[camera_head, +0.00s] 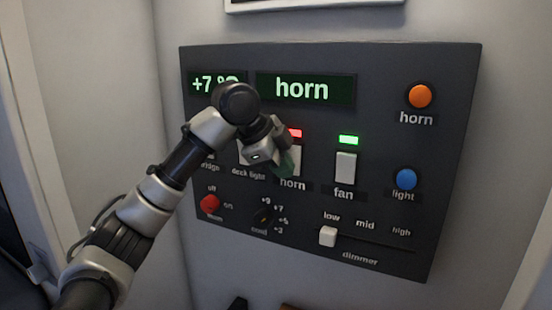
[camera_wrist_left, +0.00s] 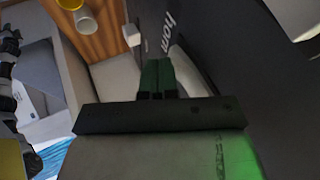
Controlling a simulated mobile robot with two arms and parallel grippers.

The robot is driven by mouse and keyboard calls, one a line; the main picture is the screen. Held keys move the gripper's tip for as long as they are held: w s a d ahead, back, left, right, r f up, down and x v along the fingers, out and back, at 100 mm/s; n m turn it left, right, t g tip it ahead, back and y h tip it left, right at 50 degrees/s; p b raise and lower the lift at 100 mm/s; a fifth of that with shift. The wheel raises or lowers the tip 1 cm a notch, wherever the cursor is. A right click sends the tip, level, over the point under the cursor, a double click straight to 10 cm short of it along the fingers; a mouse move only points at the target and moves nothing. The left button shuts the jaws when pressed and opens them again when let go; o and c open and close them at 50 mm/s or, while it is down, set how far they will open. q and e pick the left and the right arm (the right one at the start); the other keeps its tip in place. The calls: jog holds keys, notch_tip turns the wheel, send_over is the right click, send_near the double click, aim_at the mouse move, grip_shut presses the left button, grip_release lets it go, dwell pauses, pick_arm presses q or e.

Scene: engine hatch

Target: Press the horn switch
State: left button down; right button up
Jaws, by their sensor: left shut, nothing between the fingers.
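The horn switch (camera_head: 297,160) is a white rocker on the dark panel, above the label "horn" and below a lit red lamp (camera_head: 295,133). My left gripper (camera_head: 287,165) is at its left side and covers part of it in the head view. Its green fingers are shut and empty. In the left wrist view the shut fingers (camera_wrist_left: 158,77) point along the panel, close to a pale switch (camera_wrist_left: 186,70) beside the word "horn". I cannot tell whether they touch it. The panel display (camera_head: 302,89) reads "horn". My right gripper is out of view.
The fan switch (camera_head: 345,167) with a green lamp is just right of the horn switch. An orange horn button (camera_head: 420,96), blue light button (camera_head: 406,179), red knob (camera_head: 209,203), dark rotary knob (camera_head: 264,215) and white dimmer slider (camera_head: 328,236) share the panel (camera_head: 450,150).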

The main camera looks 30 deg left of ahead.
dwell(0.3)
pick_arm(q)
jog(key=shift+w+f+t+b, duration=0.25)
jog(key=shift+f+t+b, duration=0.25)
jog(key=shift+b, duration=0.45)
jog(key=shift+w+r+p, duration=0.1)
jog(key=shift+r+p, duration=0.2)
jog(key=shift+r, duration=0.15)
